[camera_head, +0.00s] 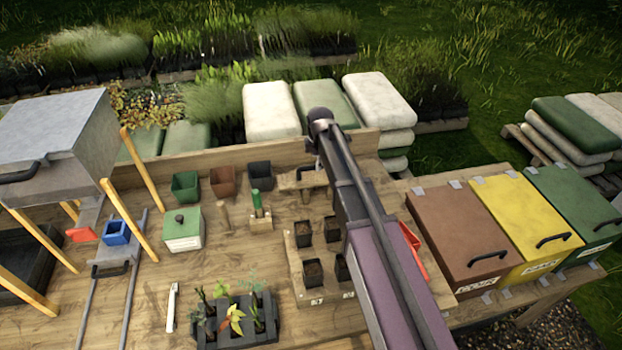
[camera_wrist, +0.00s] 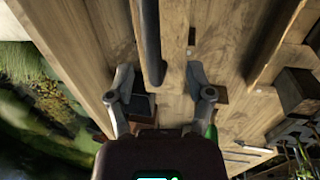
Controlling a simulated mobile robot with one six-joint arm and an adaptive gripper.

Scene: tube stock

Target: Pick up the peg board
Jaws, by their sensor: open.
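What looks like the peg board (camera_head: 288,184) is a pale wooden board with a dark bar handle on top. It lies near the back of the bench in the head view, partly hidden by my arm. In the wrist view a dark bar handle (camera_wrist: 149,40) runs over pale wood, between and ahead of my fingers. My gripper (camera_wrist: 161,88) is open, with one finger on each side of the handle's line, and nothing is held. I cannot tell how far above the board the fingers are. Any pegs underneath are hidden.
A green-handled tool (camera_head: 256,199) stands in a wooden block left of the board. A wooden tray (camera_head: 296,277) of small pots lies in front. Brown (camera_head: 455,225), yellow and green bins stand right.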

